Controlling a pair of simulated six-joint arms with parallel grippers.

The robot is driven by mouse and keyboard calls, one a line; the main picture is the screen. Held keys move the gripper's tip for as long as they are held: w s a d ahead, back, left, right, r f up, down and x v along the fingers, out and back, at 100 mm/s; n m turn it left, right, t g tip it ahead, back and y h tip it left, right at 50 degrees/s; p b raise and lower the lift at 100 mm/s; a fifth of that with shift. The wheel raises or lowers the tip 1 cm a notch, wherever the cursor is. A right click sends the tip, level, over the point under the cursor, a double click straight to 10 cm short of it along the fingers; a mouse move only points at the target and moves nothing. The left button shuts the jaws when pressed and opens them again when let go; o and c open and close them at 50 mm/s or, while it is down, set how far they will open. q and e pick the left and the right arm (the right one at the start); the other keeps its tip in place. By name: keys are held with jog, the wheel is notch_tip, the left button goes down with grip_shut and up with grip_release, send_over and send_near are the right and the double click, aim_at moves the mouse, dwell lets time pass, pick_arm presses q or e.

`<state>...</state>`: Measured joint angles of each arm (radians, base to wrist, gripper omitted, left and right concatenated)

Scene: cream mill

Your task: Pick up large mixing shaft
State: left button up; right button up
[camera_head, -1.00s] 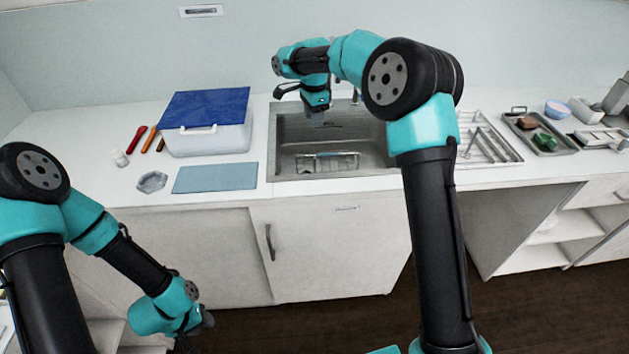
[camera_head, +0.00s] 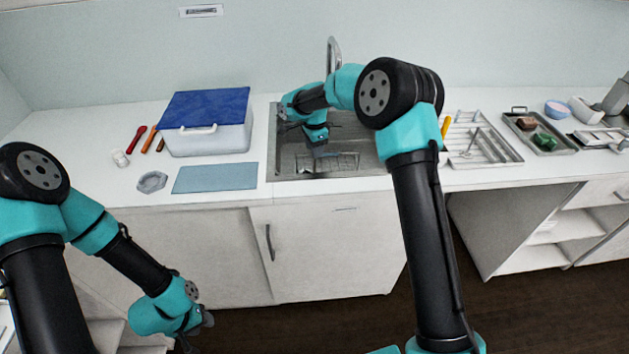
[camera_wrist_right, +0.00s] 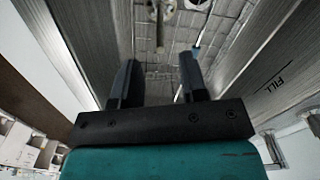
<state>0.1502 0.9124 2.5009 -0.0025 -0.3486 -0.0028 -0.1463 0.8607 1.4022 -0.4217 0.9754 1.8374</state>
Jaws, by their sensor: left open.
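My right gripper (camera_head: 320,145) points down inside the metal sink (camera_head: 285,160). In the right wrist view its two fingers (camera_wrist_right: 160,62) stand apart, with nothing gripped between them. Beyond them lies a wire rack (camera_wrist_right: 165,50) on the sink floor. A thin rod (camera_wrist_right: 203,38) and a grey metal piece (camera_wrist_right: 160,12) show above the rack; I cannot tell whether either is the large mixing shaft. In the head view my arm covers part of the sink. My left gripper (camera_head: 200,328) hangs open and low in front of the cabinets, away from the sink.
A tap (camera_head: 333,52) rises behind the sink. A blue-lidded box (camera_head: 205,135) and a blue mat (camera_head: 215,177) are left of it. A drying rack (camera_head: 485,145) and a tray (camera_head: 560,145) with items are to the right. "FILL" is marked on the sink wall.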

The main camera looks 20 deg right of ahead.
jog(key=shift+f, duration=0.1)
jog(key=shift+f, duration=2.55)
jog(key=shift+c, duration=0.3)
grip_shut()
